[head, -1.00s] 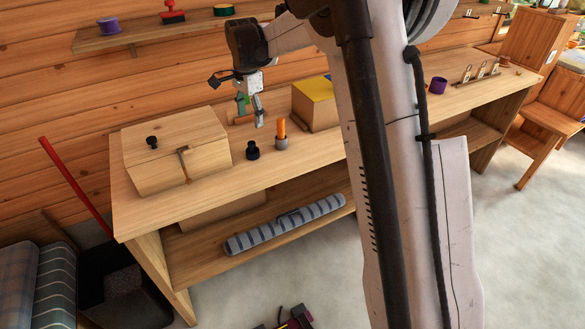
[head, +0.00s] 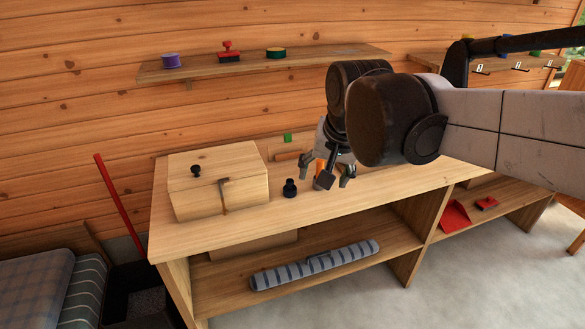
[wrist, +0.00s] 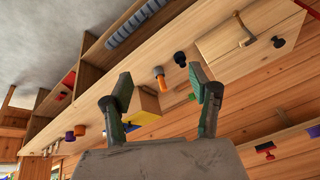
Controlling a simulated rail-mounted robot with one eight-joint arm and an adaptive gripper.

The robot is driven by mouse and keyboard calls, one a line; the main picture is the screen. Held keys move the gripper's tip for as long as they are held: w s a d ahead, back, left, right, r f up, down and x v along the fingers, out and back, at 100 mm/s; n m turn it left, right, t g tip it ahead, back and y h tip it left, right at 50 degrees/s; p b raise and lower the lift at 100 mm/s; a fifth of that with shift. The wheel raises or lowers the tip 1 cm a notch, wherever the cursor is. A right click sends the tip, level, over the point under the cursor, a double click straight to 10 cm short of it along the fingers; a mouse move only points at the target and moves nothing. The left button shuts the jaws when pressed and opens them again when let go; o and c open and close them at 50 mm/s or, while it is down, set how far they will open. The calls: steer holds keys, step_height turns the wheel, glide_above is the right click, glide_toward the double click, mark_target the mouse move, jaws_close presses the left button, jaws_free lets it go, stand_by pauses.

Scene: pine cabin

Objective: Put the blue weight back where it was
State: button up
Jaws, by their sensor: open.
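A small dark navy, knob-topped piece (head: 290,188) stands upright on the wooden bench, right of the lidded wooden box. It looks like the blue weight, though its colour is nearly black. It also shows in the wrist view (wrist: 180,58). My gripper (head: 326,172) is open and empty, to the right of this piece and above the bench. In the wrist view my fingers (wrist: 160,77) are spread apart, with the dark piece beyond them. No marked spot for the weight can be made out.
The lidded wooden box (head: 217,180) stands on the bench's left. A yellow-topped box (wrist: 145,113) is close by. A wall shelf (head: 240,64) holds a purple spool, red stamp and green tin.

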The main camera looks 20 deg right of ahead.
steer(key=s+f+n+t, duration=0.2)
steer(key=s+f+n, duration=0.2)
steer(key=s, duration=0.8)
steer(key=shift+s+f+n, duration=0.15)
steer(key=shift+f+n, duration=0.15)
steer(key=shift+f, duration=0.2)
stand_by(0.4)
